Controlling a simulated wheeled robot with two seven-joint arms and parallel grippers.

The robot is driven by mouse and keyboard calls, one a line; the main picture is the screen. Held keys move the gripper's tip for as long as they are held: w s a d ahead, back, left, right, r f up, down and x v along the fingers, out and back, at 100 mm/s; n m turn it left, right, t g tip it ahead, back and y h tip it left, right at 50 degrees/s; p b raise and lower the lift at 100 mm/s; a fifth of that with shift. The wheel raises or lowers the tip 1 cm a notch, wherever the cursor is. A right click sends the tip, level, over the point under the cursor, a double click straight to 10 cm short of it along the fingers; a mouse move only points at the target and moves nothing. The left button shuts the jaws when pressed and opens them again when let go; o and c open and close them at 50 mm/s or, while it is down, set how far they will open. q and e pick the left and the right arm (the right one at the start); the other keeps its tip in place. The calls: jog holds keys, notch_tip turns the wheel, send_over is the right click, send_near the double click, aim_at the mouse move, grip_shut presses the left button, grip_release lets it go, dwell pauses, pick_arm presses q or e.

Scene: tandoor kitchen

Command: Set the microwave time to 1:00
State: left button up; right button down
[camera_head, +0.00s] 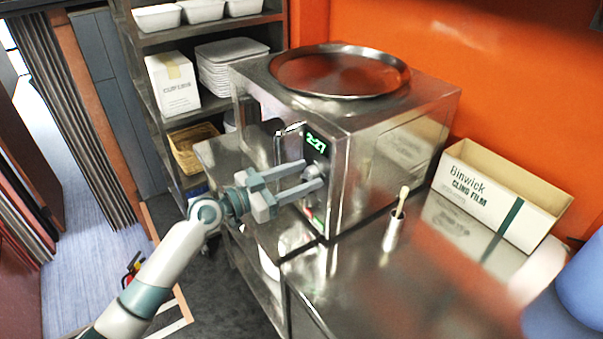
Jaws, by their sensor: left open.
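The steel microwave (390,160) stands on the metal counter against the orange wall. Its green display (316,142) appears to read 2:27. A round knob (310,172) sits below the display on the control panel. My left gripper (312,177) is open, with its two fingers pointing at the panel, one above the other around the knob area. Whether the fingers touch the knob cannot be told. My right gripper is not in view.
A round steel tray (340,72) lies on top of the microwave. A cling film box (500,195) and a small metal cup (393,232) with a wooden-handled tool stand on the counter (400,290) to the right. Shelves with containers (225,62) stand behind at the left.

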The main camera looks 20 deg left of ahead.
pick_arm(q)
jog(key=c, duration=1.1)
jog(key=shift+o, duration=0.2)
